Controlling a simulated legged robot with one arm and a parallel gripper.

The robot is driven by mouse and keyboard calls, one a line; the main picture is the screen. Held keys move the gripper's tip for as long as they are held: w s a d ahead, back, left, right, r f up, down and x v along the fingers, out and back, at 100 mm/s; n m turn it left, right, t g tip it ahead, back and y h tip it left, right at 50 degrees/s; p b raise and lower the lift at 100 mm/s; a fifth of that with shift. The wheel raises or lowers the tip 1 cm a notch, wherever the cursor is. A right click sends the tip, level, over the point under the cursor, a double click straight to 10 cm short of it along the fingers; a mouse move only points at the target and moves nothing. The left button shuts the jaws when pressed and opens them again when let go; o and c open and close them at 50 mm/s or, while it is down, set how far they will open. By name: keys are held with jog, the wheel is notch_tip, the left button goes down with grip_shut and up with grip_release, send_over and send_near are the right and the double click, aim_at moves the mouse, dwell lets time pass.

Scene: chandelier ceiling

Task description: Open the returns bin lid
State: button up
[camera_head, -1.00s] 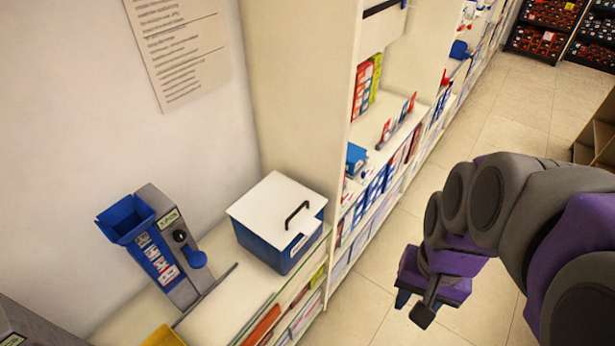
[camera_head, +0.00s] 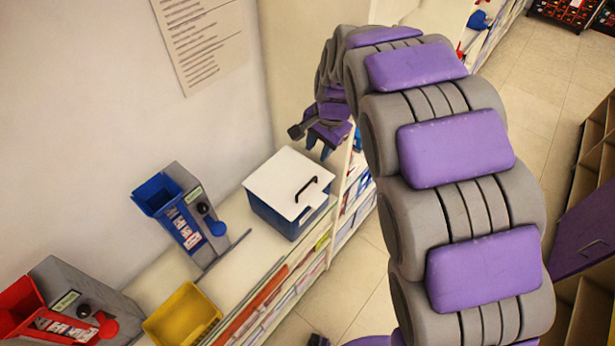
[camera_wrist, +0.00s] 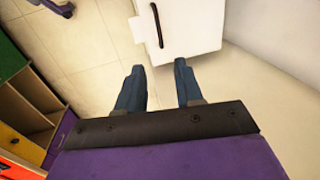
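The returns bin is a blue box (camera_head: 268,216) with a white lid (camera_head: 285,178) and a black handle (camera_head: 306,189). It stands on the white counter, and its lid lies shut. In the wrist view the white lid (camera_wrist: 190,25) and its black handle (camera_wrist: 155,25) show at the top, beyond my fingertips. My gripper (camera_head: 320,146) is above and behind the bin's far right side, in front of the tall shelf. In the wrist view my gripper (camera_wrist: 159,78) has its two blue fingers apart with nothing between them.
A blue-hopper dispenser (camera_head: 185,215), a yellow bin (camera_head: 183,318) and a red-hopper dispenser (camera_head: 70,305) stand left of the bin. The white wall with a text sheet (camera_head: 203,40) is behind.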

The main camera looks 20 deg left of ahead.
aim_at(308, 184)
jog(key=a+f, duration=0.1)
jog(key=f, duration=0.4)
jog(key=f+b, duration=0.1)
jog(key=f, duration=0.4)
jog(key=w+a+f, duration=0.1)
jog(key=f, duration=0.4)
jog(key=shift+a+b, duration=0.3)
jog(key=shift+w+f, duration=0.1)
jog(key=shift+f, duration=0.45)
jog(key=shift+a, duration=0.1)
jog(key=shift+c, duration=0.9)
grip_shut()
